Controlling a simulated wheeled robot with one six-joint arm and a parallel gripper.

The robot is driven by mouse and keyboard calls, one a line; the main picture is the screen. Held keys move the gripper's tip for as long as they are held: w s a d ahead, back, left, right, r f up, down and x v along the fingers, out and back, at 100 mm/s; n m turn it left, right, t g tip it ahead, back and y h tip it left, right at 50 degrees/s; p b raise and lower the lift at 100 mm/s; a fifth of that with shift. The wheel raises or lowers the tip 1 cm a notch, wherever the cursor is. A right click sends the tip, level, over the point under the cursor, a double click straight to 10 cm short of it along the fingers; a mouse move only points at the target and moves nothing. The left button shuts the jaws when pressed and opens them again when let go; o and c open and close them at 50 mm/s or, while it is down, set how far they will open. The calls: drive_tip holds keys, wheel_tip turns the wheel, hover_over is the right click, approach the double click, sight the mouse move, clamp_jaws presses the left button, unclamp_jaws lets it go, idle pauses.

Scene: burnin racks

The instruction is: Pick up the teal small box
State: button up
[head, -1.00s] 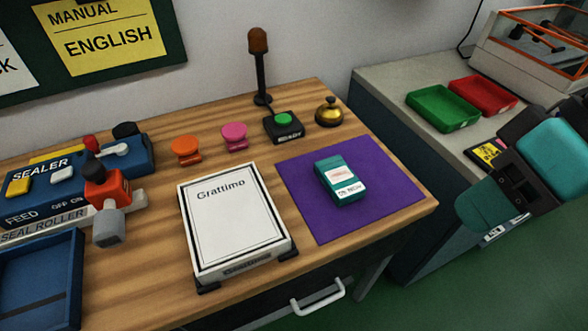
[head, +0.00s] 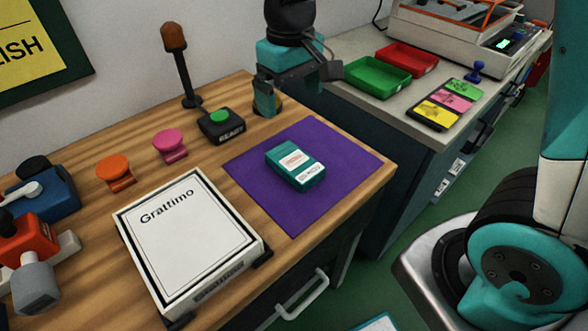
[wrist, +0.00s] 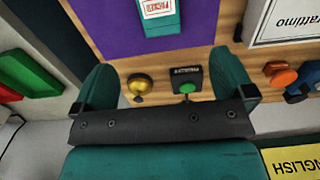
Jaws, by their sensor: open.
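The teal small box (head: 295,169) lies flat on a purple mat (head: 262,200), with white labels on its top. Its labelled end also shows at the top of the wrist view (wrist: 160,18). My gripper (head: 298,90) is above the back right of the wooden table, beyond the box and apart from it. In the wrist view its two teal fingers (wrist: 166,82) are spread wide, with nothing held between them. The brass bell (wrist: 139,85) and the green READY button (wrist: 187,82) show between the fingers.
A white Grattimo box (head: 190,235) stands left of the mat. Pink (head: 170,143) and orange (head: 116,172) knobs and a lamp post (head: 180,65) stand behind it. Green (head: 378,76) and red (head: 407,59) trays sit on the side counter. The mat around the teal box is clear.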

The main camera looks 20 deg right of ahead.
hover_over(295, 160)
drive_tip(key=f, duration=1.1)
drive_tip(key=shift+w+a+b, duration=0.15)
drive_tip(key=shift+a+b, duration=0.05)
drive_tip(key=shift+b, duration=0.15)
drive_tip(key=shift+s+d+f, duration=0.1)
drive_tip(key=shift+f, duration=1.3)
drive_tip(key=shift+s+d+f, duration=0.1)
drive_tip(key=shift+f, duration=1.25)
drive_tip(key=shift+c, duration=0.5)
drive_tip(key=c, duration=0.9)
drive_tip(key=shift+r, duration=0.1)
